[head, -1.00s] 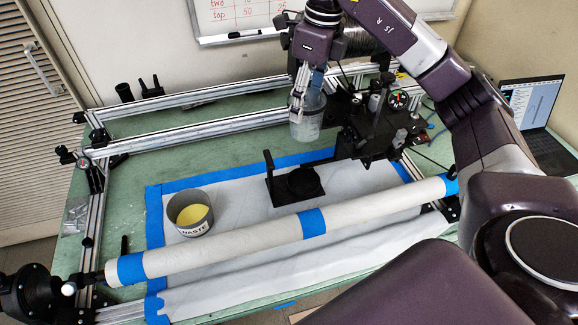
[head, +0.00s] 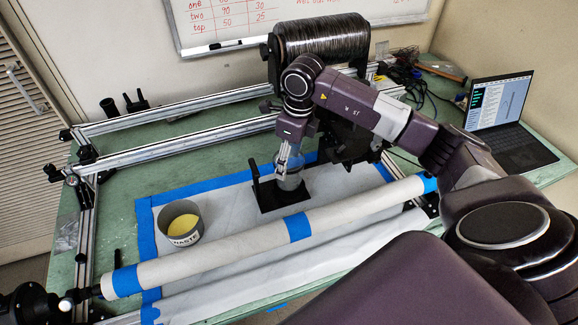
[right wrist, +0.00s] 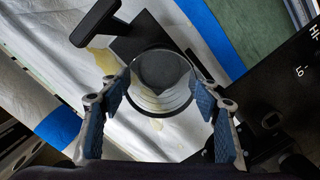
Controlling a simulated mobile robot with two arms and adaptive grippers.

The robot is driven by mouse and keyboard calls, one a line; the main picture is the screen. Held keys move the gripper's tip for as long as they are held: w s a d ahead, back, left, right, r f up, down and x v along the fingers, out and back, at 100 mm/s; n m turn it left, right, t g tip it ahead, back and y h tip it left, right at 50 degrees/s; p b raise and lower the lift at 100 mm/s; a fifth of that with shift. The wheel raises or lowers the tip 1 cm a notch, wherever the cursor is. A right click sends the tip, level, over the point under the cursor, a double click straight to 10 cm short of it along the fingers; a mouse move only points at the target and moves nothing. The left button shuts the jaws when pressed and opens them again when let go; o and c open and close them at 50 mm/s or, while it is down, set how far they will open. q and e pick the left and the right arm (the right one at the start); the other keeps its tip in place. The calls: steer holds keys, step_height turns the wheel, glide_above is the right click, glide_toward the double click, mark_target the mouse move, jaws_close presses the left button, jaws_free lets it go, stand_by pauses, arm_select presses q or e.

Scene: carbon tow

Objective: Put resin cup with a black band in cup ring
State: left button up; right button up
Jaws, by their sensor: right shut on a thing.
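The clear resin cup (head: 291,181) is between the fingers of my right gripper (head: 286,168), which is shut on it. In the right wrist view the cup (right wrist: 165,103) stands between the blue finger pads of the right gripper (right wrist: 160,92), and a dark round shape shows through it. The black cup ring holder (head: 268,197), with its plate and upright post, is directly below. The cup hides the ring, so I cannot tell whether the cup is inside it or just above. My left gripper is not in view.
A waste tub (head: 181,224) with yellow contents stands left on the white sheet. The long wrapped tube (head: 250,238) runs across in front. Behind the gripper are the rail frame (head: 180,147) and a dark spool (head: 322,38). A laptop (head: 505,120) sits at right.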

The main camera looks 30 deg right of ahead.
mark_target(289, 169)
step_height(289, 169, down, 4)
steer(key=shift+r+p, duration=0.2)
steer(key=shift+p, duration=0.15)
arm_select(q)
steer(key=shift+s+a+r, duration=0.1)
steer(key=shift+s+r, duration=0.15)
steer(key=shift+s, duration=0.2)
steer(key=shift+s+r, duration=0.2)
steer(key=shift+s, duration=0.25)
arm_select(e)
steer(key=shift+f, duration=0.15)
steer(key=o, duration=0.6)
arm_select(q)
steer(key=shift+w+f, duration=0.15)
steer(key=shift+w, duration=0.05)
arm_select(e)
steer(key=shift+o, duration=0.7)
